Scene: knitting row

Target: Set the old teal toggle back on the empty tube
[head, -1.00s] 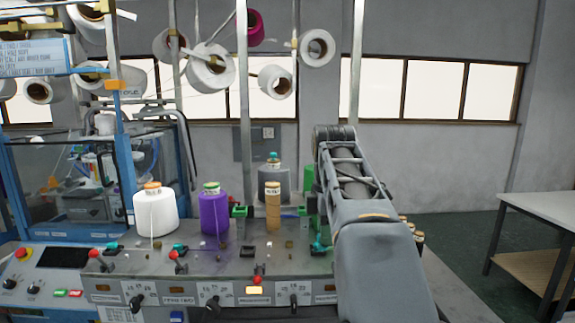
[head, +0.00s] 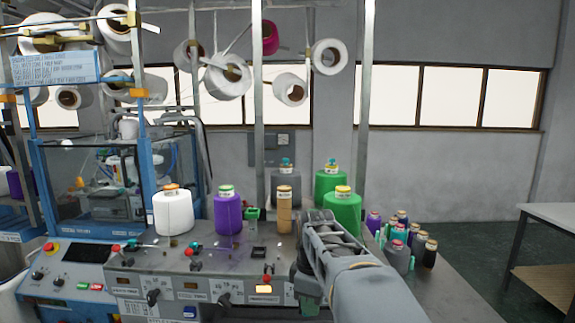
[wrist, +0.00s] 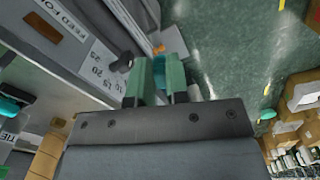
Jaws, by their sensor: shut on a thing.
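The bare tan tube (head: 284,212) stands upright on the machine's grey deck, between the purple cone and the green cone. A pale label ring shows at its top, with no teal toggle on it. My gripper (head: 308,288) is low at the deck's front edge, right of and nearer than the tube, and mostly hidden by my arm. In the wrist view my gripper (wrist: 157,88) has its two green fingers shut on a small teal piece (wrist: 159,70), which looks like the teal toggle. The fingers hide much of it. Green floor shows beyond the fingertips.
A white cone (head: 173,212), a purple cone (head: 228,213) and a green cone (head: 342,214) stand on the deck. A grey cone (head: 285,187) with a teal top is behind the tube. Several small spools (head: 398,240) crowd the right. Red-knobbed levers (head: 267,279) line the front.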

